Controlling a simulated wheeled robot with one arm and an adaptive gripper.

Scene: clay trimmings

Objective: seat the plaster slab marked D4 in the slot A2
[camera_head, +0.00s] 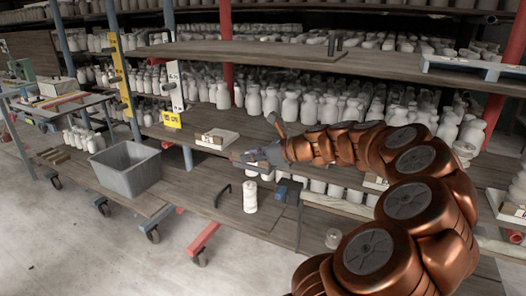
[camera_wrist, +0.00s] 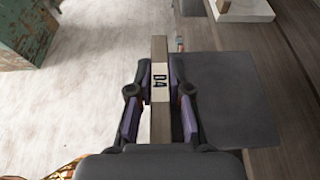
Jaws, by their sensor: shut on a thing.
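My gripper (camera_wrist: 159,105) is shut on the plaster slab marked D4 (camera_wrist: 160,65). In the wrist view the slab is a long narrow bar between the two fingers, with a pale label reading D4 on its upper side. Its far end sticks out beyond the fingertips. In the head view my gripper (camera_head: 258,156) is near the middle, at the front of the wooden shelving, and the slab is too small to make out clearly. I cannot make out a slot marked A2.
A pale block with a small label (camera_head: 217,138) lies on the shelf, left of my gripper. A grey bin (camera_head: 125,168) stands further left. A white stacked piece (camera_head: 250,197) stands on the lower board. A dark grey square panel (camera_wrist: 220,95) lies below and right of the slab.

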